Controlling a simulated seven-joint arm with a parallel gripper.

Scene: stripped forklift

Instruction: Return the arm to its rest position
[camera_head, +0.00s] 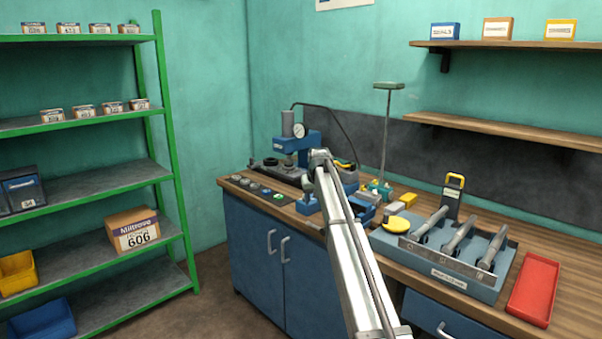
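My arm (351,255), a pale metal link with a dark cable along it, reaches from the bottom middle up and away over the workbench. Its far end (319,158) is a grey joint in front of the blue press. I cannot make out gripper fingers there; the end is small and blends with the things behind it. Whether anything is held cannot be told.
A blue press (298,146) with a gauge stands behind the arm's end. Right of the arm are a grey fixture (456,262) with several metal handles and a red tray (534,289). A green shelf rack (168,130) stands left; floor between is clear.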

